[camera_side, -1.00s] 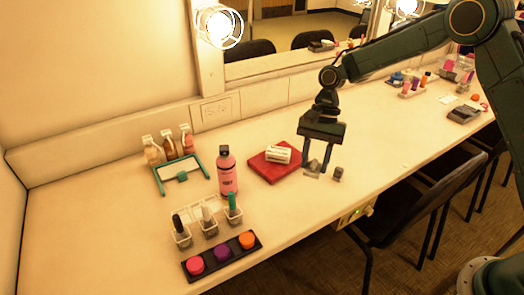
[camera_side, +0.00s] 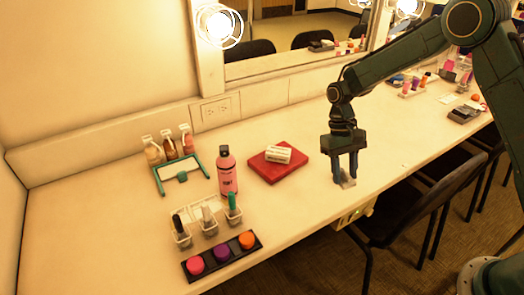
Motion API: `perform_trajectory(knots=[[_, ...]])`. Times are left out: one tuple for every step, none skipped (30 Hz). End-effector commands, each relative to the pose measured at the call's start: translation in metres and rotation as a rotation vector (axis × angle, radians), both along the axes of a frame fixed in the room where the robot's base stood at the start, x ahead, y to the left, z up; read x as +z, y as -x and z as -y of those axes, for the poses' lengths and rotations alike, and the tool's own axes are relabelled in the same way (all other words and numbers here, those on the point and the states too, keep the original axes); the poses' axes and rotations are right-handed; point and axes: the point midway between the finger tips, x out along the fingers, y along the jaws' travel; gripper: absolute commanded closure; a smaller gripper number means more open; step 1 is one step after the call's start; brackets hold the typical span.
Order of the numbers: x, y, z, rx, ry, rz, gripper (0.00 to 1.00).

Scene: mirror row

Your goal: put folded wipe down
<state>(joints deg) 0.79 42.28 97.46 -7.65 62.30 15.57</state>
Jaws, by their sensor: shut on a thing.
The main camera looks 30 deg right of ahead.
Motion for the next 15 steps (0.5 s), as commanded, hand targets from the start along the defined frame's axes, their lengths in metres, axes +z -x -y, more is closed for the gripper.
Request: perform_trajectory(knots=[[-0.001,0.003,0.002,0.030,0.001,-0.001,0.84],[-0.002,0.004,0.004,0.048,0.000,-0.001,0.84],[-0.003,0.006,0.006,0.070,0.000,-0.001,0.84],[-0.003,0.007,0.007,0.086,0.000,-0.001,0.84],[-0.004,0.008,0.008,0.100,-0.001,0.000,0.84],[-0.004,0.009,0.010,0.118,0.001,0.000,0.84],[-0.005,0.010,0.011,0.131,0.000,0.000,0.84],[-0.005,0.011,0.012,0.141,-0.001,0.000,0.84],[-0.006,0.011,0.013,0.152,0.000,0.000,0.84],[-0.006,0.012,0.013,0.159,0.000,0.000,0.84],[-0.006,0.012,0.014,0.166,-0.001,0.000,0.84],[-0.006,0.013,0.014,0.173,-0.001,0.000,0.84],[-0.006,0.013,0.014,0.176,-0.002,0.000,0.84],[-0.006,0.013,0.015,0.178,-0.001,0.000,0.84],[-0.006,0.013,0.015,0.180,-0.001,0.000,0.84]])
